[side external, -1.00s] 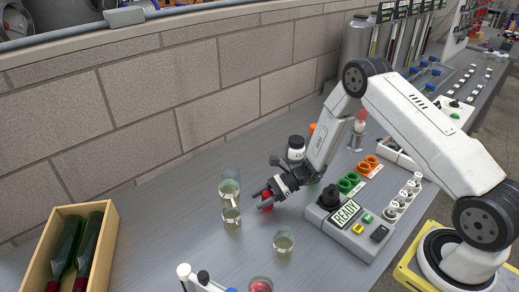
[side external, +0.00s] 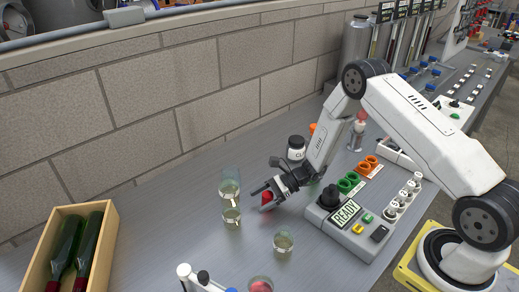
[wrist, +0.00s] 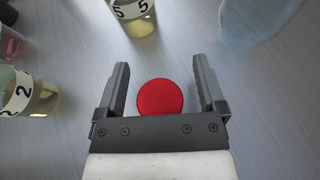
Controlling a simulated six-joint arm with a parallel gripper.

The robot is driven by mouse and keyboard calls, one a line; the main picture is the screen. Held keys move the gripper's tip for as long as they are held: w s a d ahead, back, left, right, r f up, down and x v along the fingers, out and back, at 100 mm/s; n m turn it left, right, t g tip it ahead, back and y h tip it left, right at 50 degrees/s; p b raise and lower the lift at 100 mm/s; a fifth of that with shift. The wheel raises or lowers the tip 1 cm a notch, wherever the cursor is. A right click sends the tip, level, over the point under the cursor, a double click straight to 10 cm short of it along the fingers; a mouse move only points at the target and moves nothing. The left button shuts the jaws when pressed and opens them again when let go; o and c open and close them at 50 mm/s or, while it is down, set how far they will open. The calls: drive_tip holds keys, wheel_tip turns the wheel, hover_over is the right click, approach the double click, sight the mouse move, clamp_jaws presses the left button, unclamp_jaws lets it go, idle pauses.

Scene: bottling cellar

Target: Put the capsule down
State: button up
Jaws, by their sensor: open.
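The red capsule (side external: 267,198) stands on the grey bench, its round red top (wrist: 160,98) facing the wrist camera. My gripper (side external: 264,197) is around it, and in the wrist view my gripper (wrist: 163,85) has one finger on each side of the capsule. The fingers are open, with a clear gap between each finger and the capsule. The capsule's lower part is hidden in the wrist view.
A READY box (side external: 346,212) stands to the right. A wooden crate with green bottles (side external: 110,232) is at left.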

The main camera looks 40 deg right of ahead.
drive_tip(key=shift+r, duration=0.15)
drive_tip(key=v, duration=1.2)
drive_tip(key=shift+a, duration=0.1)
idle(0.3)
drive_tip(key=shift+s+a+r+n, duration=0.1)
drive_tip(key=shift+a+r+n, duration=0.05)
drive_tip(key=shift+n, duration=0.15)
drive_tip(key=s+a+r+n+g+h, duration=0.1)
drive_tip(key=s+a+r+n+h, duration=0.2)
drive_tip(key=s+r+n+h, duration=0.3)
drive_tip(key=s+a+r+n+g+h, duration=0.1)
drive_tip(key=s+a+r+n+h, duration=0.2)
drive_tip(key=n, duration=1.3)
drive_tip(key=s+r+h, duration=0.3)
drive_tip(key=s, duration=0.2)
drive_tip(key=shift+g, duration=0.3)
